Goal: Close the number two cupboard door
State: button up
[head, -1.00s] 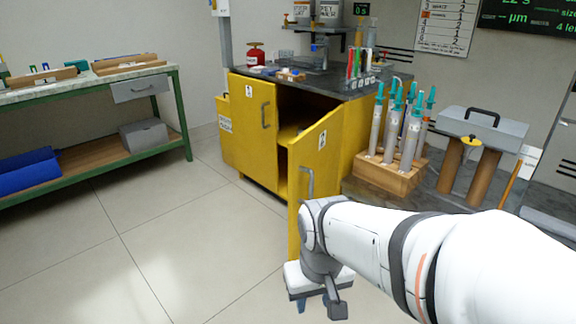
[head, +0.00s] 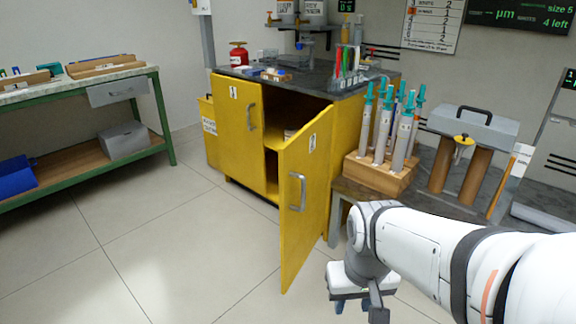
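The yellow cupboard (head: 238,128) stands in the middle of the head view. Its left door is shut. Its right door (head: 309,205), with a white label (head: 312,143) whose number is too small to read surely, stands wide open, swung out toward me. A grey bar handle (head: 297,191) is on this door's face. My gripper (head: 352,305) is low, to the right of the open door and apart from its handle in the picture. It points down at the floor. Its two blue-tipped fingers look apart, with nothing seen between them.
A bench with a wooden rack (head: 382,176) of teal-topped tubes stands right of the cupboard, close behind my arm. A green-framed workbench (head: 168,120) is at the left. The tiled floor (head: 180,250) left of the open door is clear.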

aim_at(304, 160)
jog(key=i, duration=0.9)
jog(key=z, duration=0.05)
jog(key=k, duration=1.25)
jog(key=z, duration=0.35)
jog(key=i, duration=0.85)
jog(key=u, duration=0.1)
